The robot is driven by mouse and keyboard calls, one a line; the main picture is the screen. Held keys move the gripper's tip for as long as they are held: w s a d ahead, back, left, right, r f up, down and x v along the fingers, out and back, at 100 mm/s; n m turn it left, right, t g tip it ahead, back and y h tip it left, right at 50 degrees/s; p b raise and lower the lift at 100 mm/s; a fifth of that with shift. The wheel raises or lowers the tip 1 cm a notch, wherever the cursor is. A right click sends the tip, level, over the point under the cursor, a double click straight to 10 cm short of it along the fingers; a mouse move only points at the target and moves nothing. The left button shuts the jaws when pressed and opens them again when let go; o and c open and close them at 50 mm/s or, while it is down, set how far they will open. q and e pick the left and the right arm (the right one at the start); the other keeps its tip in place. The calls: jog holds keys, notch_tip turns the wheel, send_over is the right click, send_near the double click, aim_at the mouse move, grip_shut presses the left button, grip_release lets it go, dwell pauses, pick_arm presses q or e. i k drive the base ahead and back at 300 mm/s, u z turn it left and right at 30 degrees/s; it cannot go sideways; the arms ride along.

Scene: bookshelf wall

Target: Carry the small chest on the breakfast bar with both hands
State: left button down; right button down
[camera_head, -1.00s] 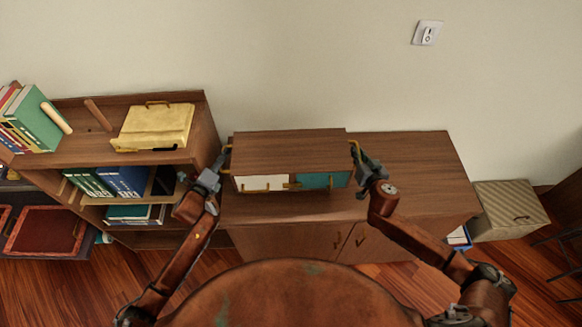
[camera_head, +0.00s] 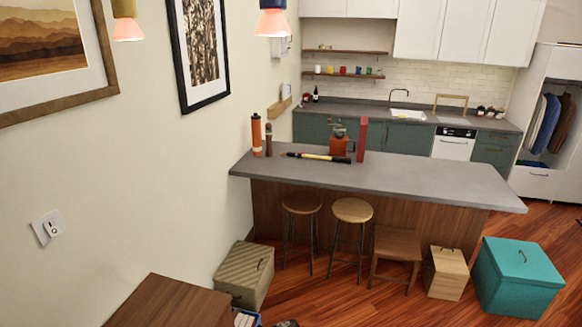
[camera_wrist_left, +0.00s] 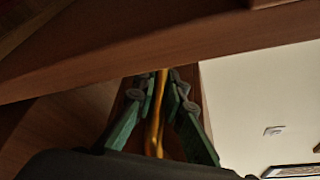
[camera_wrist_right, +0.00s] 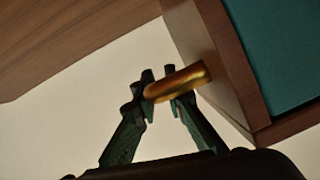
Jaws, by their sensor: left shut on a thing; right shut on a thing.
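The small chest (camera_wrist_right: 205,75) is brown wood with a teal front panel and shows close up in the right wrist view. My right gripper (camera_wrist_right: 165,90) is shut on the brass handle (camera_wrist_right: 190,80) on its side. In the left wrist view my left gripper (camera_wrist_left: 161,78) is shut on the chest's other yellow handle (camera_wrist_left: 155,120), under dark wood. The chest and both grippers are outside the head view. The breakfast bar (camera_head: 430,185) has a grey top on a wooden base and stands across the middle of the head view.
Stools (camera_head: 351,212), a woven box (camera_head: 243,274) and a teal box (camera_head: 515,278) stand in front.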

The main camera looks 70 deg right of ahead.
aim_at(309, 169)
jog(key=k, duration=1.25)
jog(key=z, duration=0.45)
jog(key=i, duration=0.5)
jog(key=z, duration=0.9)
jog(key=i, duration=0.65)
jog(key=z, duration=1)
jog(key=i, duration=1.65)
jog(key=z, duration=0.2)
